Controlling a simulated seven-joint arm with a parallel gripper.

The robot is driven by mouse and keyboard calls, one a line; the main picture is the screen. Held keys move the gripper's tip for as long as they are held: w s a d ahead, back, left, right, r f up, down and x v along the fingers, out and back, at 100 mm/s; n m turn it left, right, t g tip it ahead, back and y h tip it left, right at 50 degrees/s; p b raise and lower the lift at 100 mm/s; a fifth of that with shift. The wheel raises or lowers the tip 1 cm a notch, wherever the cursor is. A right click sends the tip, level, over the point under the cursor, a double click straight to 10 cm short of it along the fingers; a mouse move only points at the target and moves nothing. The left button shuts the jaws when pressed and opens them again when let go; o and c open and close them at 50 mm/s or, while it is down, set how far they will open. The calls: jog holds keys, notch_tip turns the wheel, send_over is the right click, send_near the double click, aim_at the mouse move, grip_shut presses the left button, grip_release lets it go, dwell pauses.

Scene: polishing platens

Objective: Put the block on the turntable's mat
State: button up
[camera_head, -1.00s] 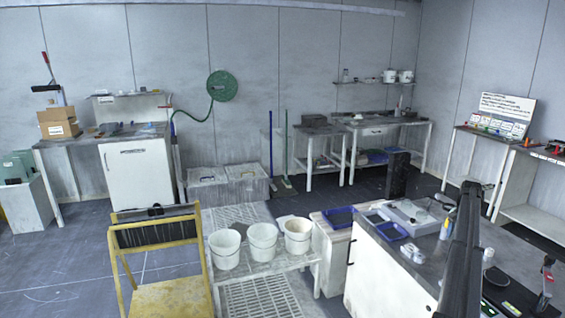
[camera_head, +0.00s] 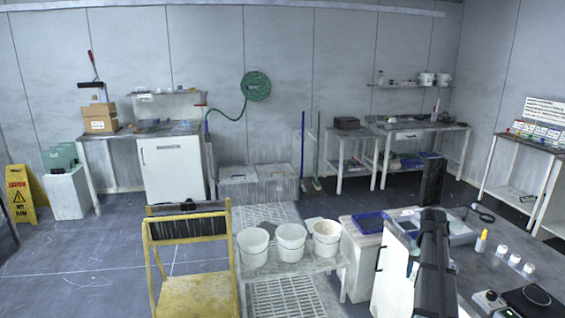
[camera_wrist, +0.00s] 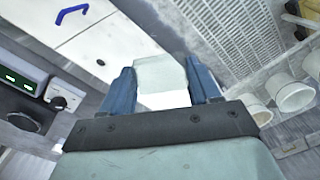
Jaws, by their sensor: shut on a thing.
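My gripper (camera_wrist: 160,82) shows in the wrist view with its two blue fingers shut on a pale grey-green block (camera_wrist: 159,70). The block is held off any surface, and part of it is hidden between the fingers. In the head view my dark arm stands in front of the workbench and hides the gripper and block.
A black upright block-like post (camera_head: 432,182) rises behind. White buckets (camera_head: 290,243) and a yellow chair (camera_head: 190,295) stand left.

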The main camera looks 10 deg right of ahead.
jog(key=w+a+n, duration=0.2)
jog(key=a+n, duration=0.1)
jog(key=a, duration=1.8)
jog(key=w+a+r+n, duration=0.1)
jog(key=a+n, duration=0.3)
jog(key=a, duration=1.7)
jog(key=shift+w+a, duration=0.35)
jog(key=shift+w, duration=0.05)
